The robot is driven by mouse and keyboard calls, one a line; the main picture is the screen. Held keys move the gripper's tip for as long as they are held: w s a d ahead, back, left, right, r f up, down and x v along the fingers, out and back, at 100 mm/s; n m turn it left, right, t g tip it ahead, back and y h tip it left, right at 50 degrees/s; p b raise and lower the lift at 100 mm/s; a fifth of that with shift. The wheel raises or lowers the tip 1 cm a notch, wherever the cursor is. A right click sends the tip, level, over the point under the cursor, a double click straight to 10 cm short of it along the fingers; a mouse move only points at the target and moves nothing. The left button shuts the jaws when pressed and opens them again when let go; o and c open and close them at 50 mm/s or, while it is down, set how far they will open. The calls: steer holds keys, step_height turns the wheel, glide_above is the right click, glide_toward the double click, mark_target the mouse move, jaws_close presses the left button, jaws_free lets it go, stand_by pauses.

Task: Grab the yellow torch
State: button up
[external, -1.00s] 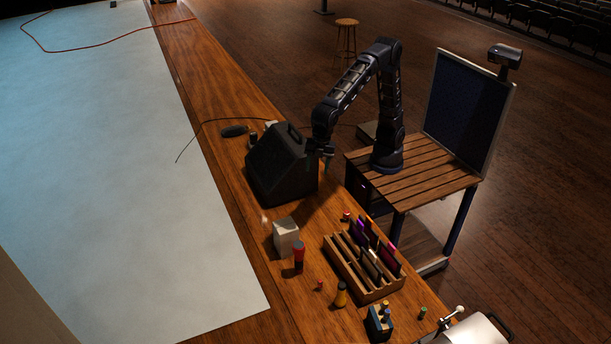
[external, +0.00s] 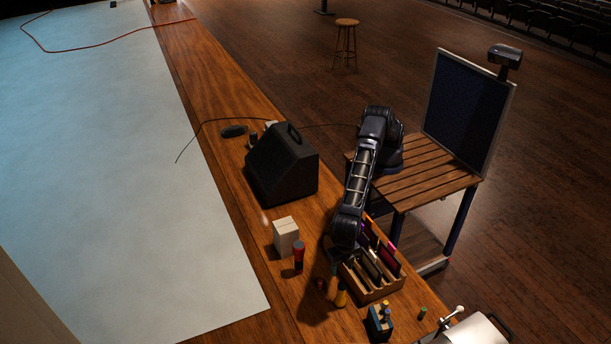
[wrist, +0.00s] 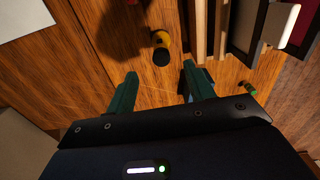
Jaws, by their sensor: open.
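The yellow torch (external: 340,296) stands on the wooden desk, to the left of the wooden rack. In the wrist view the torch (wrist: 161,40) shows as a yellow and black round shape just beyond the fingertips, apart from them. My gripper (wrist: 160,71) is open and empty, with its two green fingers spread. In the external view my gripper (external: 335,264) hangs above the desk between the red torch and the rack, partly hidden by my arm.
The slotted wooden rack (external: 381,293) holds several thin dark panels close to the right of the torch. A red torch (external: 299,256) and white box (external: 286,238) stand to the left. A blue holder (external: 380,322) is in front. A black speaker (external: 281,165) stands behind.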

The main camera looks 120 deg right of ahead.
mark_target(342, 284)
steer(key=shift+s+a+f, duration=0.15)
steer(key=shift+a+f, duration=0.55)
steer(key=shift+f, duration=0.35)
steer(key=f, duration=1)
steer(key=shift+w, duration=0.2)
jaws_close()
